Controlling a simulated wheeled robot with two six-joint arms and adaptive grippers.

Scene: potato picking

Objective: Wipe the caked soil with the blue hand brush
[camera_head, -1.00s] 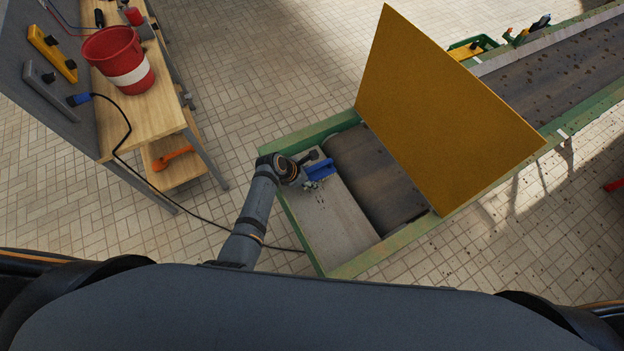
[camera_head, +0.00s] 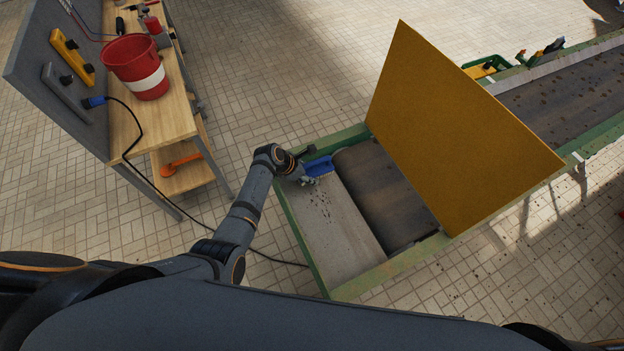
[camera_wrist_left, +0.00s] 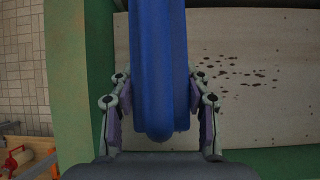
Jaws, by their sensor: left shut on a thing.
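The blue hand brush (camera_head: 318,167) is at the far left corner of the green-framed machine end. My left gripper (camera_head: 306,181) is shut on it. In the left wrist view the brush (camera_wrist_left: 158,70) runs upward between the two fingers of the gripper (camera_wrist_left: 160,118). Its bristles are hidden. Dark crumbs of caked soil (camera_head: 326,205) lie on the pale plate (camera_head: 345,250), just in front of the brush. They show as scattered spots of soil (camera_wrist_left: 228,72) right of the brush in the left wrist view. My right gripper is not in view.
A dark roller (camera_head: 385,195) lies right of the plate, with a raised yellow panel (camera_head: 455,130) beyond it. The green frame (camera_head: 300,240) edges the plate. A workbench with a red bucket (camera_head: 135,68) stands left. A black cable (camera_head: 195,222) crosses the floor.

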